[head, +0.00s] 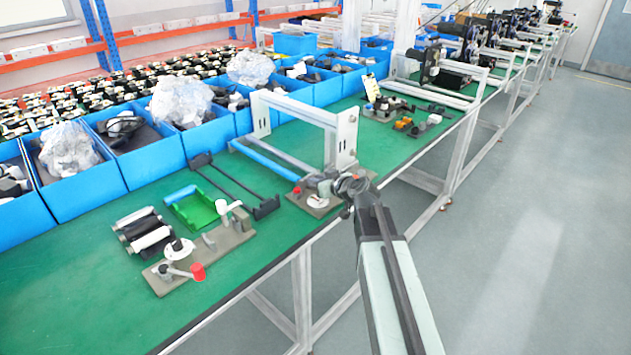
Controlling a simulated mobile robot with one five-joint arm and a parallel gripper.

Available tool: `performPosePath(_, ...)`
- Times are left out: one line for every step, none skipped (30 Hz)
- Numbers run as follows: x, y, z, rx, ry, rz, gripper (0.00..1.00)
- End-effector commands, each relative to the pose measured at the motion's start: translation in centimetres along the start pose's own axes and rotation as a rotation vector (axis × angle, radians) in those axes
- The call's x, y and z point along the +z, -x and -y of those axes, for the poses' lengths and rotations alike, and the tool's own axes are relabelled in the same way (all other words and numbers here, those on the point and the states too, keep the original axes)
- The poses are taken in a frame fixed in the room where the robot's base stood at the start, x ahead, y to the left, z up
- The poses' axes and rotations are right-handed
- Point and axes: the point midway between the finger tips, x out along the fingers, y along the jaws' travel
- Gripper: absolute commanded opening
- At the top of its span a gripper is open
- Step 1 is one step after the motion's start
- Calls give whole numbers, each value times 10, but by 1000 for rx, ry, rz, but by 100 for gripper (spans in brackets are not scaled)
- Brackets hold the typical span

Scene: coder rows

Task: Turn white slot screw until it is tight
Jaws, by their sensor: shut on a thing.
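My gripper (326,184) is at the end of my arm, over a small grey-brown fixture plate near the table's front edge. A white round piece (317,201), which looks like the white slot screw, sits on this plate right at the fingertips. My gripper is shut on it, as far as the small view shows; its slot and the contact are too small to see. A red cap (297,190) is on the left of the same plate. A second fixture plate (226,239) lies nearer at the left, with a white disc (179,249) and a red-ended lever (198,272).
A white frame (345,140) stands just behind my gripper. A black bracket (232,184) and a green tray (192,209) lie to the left. Blue bins (148,160) line the table's back. The green tabletop (75,290) is clear at the front left.

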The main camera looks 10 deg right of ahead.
Motion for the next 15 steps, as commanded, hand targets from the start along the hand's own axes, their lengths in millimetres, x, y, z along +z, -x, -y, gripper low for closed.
performPosePath(1, 1, 3, 13, -5, 1, 0)
performPosePath(0, 1, 3, 18, -8, 0, 0)
performPosePath(0, 1, 3, 23, -11, -1, 0)
performPosePath(0, 0, 2, 24, -12, -1, 0)
performPosePath(0, 0, 2, 24, -12, -1, 0)
performPosePath(0, 0, 2, 24, -12, -1, 0)
performPosePath(0, 0, 2, 23, -12, -1, 0)
performPosePath(0, 0, 2, 23, -12, 0, 0)
performPosePath(0, 0, 2, 23, -12, 0, 0)
performPosePath(0, 0, 2, 23, -12, 0, 0)
performPosePath(0, 0, 2, 22, -12, 0, 27)
performPosePath(0, 0, 2, 23, -12, 0, 39)
performPosePath(0, 0, 2, 23, -12, 0, 42)
performPosePath(0, 0, 2, 23, -11, 0, 42)
performPosePath(0, 0, 2, 23, -11, -1, 42)
